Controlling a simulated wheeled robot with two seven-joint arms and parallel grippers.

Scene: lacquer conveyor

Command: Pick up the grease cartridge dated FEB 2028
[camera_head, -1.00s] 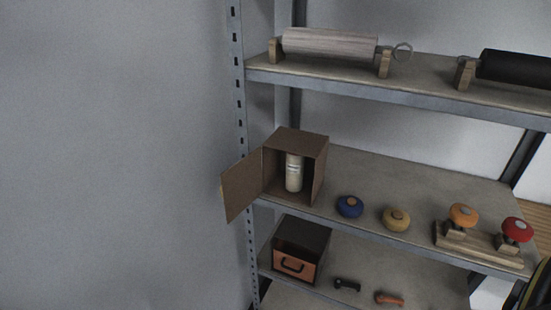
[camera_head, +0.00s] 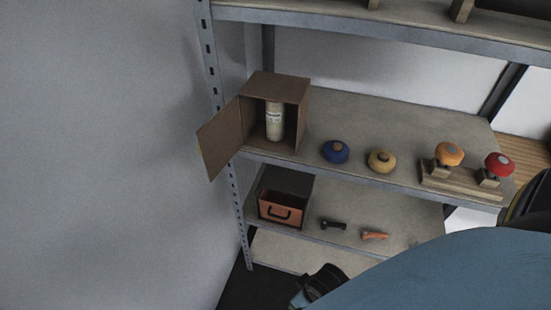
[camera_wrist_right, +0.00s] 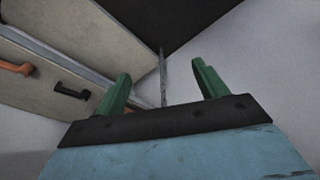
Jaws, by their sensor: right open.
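A pale cartridge (camera_head: 275,122) with a printed label stands upright inside an open cardboard box (camera_head: 303,110) on the middle shelf (camera_head: 380,118). The label is too small to read, so I cannot tell its date. The box's flap (camera_head: 217,143) hangs open to the left. My right gripper (camera_wrist_right: 161,82) shows in the right wrist view with green fingers spread apart and nothing between them. It is low beside the shelf rack, away from the cartridge. My left gripper is not in view.
Below are an orange-fronted drawer box (camera_head: 282,211), a black handle (camera_head: 333,224) and an orange handle (camera_head: 375,236). A wall borders the left.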

